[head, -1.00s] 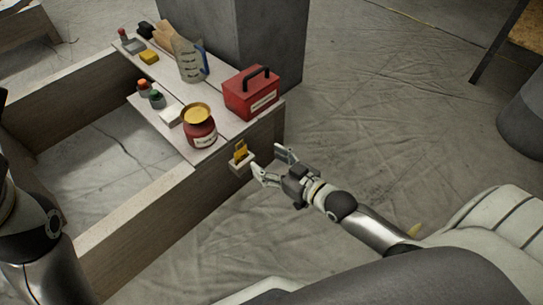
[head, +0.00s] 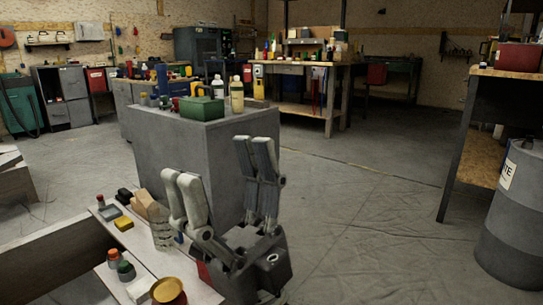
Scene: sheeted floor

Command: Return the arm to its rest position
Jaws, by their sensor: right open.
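My right gripper (head: 217,160) is large in the middle of the head view. Its fingers point up and stand apart, with nothing between them. It is in front of the grey block (head: 200,150) and the right part of the low wooden bench (head: 140,262). It hides most of the red toolbox and part of the measuring jug (head: 162,235). My left gripper is not in view.
On the bench are a red jar with a yellow lid (head: 168,291), a yellow block (head: 123,223) and small bottles. A green box (head: 201,108) and bottles stand on the grey block. A grey drum (head: 514,220) is at right. The floor between is clear.

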